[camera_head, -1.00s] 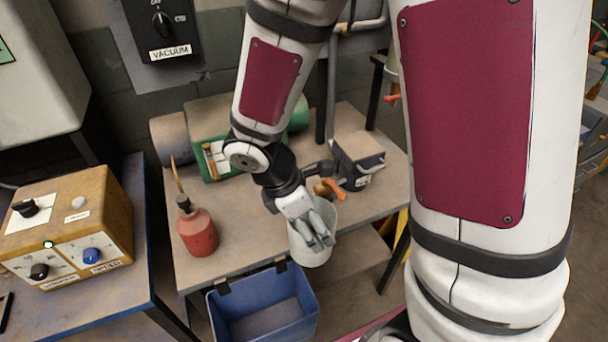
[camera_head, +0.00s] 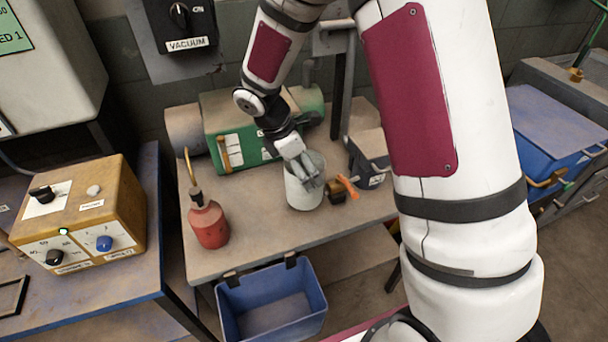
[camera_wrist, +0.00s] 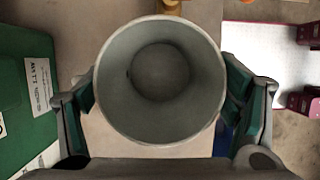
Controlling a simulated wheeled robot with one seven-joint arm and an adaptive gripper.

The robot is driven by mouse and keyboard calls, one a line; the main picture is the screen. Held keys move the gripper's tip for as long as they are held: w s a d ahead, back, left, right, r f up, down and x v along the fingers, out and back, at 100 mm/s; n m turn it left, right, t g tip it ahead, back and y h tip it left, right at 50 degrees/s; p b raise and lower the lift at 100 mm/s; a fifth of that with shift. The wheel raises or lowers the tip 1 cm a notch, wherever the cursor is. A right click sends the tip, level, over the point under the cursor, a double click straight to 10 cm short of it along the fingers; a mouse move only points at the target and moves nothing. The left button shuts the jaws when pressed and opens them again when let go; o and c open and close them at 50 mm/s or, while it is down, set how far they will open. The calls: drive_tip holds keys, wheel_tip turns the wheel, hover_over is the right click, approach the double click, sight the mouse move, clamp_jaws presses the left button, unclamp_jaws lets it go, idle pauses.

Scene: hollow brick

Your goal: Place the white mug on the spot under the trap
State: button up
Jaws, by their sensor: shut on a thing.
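The white mug (camera_head: 303,192) is upright near the right middle of the workbench in the head view. My gripper (camera_head: 306,172) is shut on it from above and behind. In the wrist view the mug's open, empty mouth (camera_wrist: 160,125) faces the camera, with a green-padded finger on each side. I cannot tell whether its base touches the bench or hangs just above it. A brass fitting with an orange lever (camera_head: 348,187) lies close to the mug's right. I cannot make out the trap or the spot under it; my arm hides part of that side.
A red bottle (camera_head: 208,224) stands left on the workbench (camera_head: 255,236). A green machine (camera_head: 235,148) is behind the mug and a grey box (camera_head: 370,160) to its right. A blue bin (camera_head: 272,312) hangs at the front edge. The bench front is clear.

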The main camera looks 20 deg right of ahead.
drive_tip(key=shift+w+f, duration=0.2)
drive_tip(key=shift+f, duration=0.7)
drive_tip(key=shift+w+f, duration=0.2)
drive_tip(key=shift+f, duration=0.65)
drive_tip(key=shift+f, duration=0.1)
drive_tip(key=o, duration=1.5)
drive_tip(key=shift+f, duration=0.1)
drive_tip(key=shift+o, duration=0.2)
